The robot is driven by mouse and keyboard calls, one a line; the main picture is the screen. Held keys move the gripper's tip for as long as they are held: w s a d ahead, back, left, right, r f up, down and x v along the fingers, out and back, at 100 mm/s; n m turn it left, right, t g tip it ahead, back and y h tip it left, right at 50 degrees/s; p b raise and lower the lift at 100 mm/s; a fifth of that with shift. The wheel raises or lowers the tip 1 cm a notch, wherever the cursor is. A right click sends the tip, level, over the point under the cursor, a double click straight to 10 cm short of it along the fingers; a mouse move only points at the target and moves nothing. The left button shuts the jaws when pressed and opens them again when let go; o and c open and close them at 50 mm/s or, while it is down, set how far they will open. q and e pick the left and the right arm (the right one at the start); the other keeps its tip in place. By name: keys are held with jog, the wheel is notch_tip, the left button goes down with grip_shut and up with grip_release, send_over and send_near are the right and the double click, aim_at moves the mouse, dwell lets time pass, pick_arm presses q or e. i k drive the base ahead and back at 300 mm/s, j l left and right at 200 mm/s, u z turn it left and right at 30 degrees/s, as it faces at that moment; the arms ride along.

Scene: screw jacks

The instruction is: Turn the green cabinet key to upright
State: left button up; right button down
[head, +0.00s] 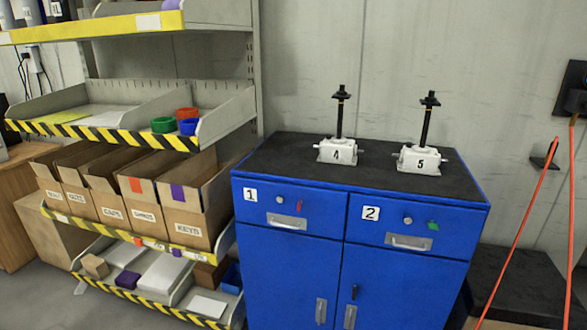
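The green cabinet key (433,226) is on the front of the right drawer (370,228), labelled 2, of the blue cabinet (290,262). Its small green handle looks wider than tall, lying roughly sideways; its exact angle is too small to tell. A red key (299,206) on the left drawer (262,208), labelled 1, looks roughly upright. Neither of my grippers is in view, and nothing touches the keys.
Two screw jacks, 4 (337,151) and 5 (419,160), stand on the cabinet's black top (365,178). A shelf (222,120) with boxes and bins stands at the left. Red bars (525,220) lean at the right. The space before the cabinet looks clear.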

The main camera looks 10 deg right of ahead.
aim_at(431, 226)
jog(key=z, duration=1.25)
